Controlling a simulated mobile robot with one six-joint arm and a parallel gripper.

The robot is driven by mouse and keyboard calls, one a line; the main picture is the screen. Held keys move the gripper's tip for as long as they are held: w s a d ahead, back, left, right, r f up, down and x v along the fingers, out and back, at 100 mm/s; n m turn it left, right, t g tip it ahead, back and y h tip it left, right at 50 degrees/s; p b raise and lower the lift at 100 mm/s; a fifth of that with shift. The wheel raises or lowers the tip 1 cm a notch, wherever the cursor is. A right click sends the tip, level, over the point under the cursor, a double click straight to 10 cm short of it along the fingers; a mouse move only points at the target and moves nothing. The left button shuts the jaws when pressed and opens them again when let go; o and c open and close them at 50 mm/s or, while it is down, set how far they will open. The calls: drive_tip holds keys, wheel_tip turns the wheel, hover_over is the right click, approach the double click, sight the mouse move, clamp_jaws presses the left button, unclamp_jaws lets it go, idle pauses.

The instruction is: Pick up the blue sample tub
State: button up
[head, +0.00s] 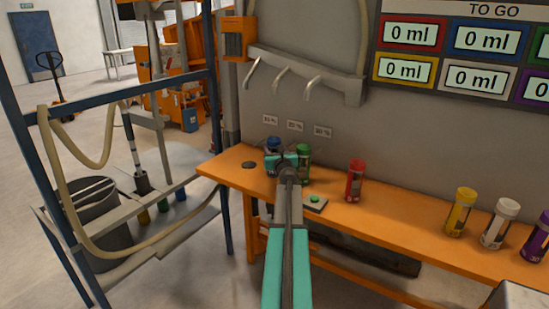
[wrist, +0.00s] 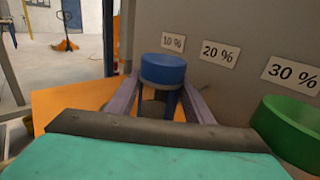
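The blue sample tub (head: 272,143) stands upright near the left end of the orange bench. Its blue lid and upper body also show in the wrist view (wrist: 163,69), near the middle. My gripper (head: 281,161) is at the tub, partly hiding it in the head view. In the wrist view its two fingers (wrist: 160,98) are spread, one on each side of the tub's body below the lid. I see no clear contact, and the fingertips are partly hidden by the lid.
The green tub (head: 304,150) stands close on the right, its lid also in the wrist view (wrist: 290,132). A red tub (head: 355,182) and several others stand farther right along the orange bench (head: 400,215). The grey wall with percent labels (head: 295,126) is close behind.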

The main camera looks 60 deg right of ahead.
sight(274, 139)
drive_tip(key=c, duration=0.5)
drive_tip(key=shift+r, duration=0.65)
wheel_tip(274, 139, up, 3)
drive_tip(key=shift+f+p, duration=0.2)
drive_tip(key=shift+p, duration=0.25)
drive_tip(key=v, duration=0.5)
drive_tip(key=w+a+b+v, duration=0.1)
drive_tip(key=v, duration=0.4)
drive_tip(key=r+v, duration=0.1)
drive_tip(key=v, duration=0.4)
drive_tip(key=shift+w+a+r, duration=0.1)
drive_tip(key=shift+a, duration=0.6)
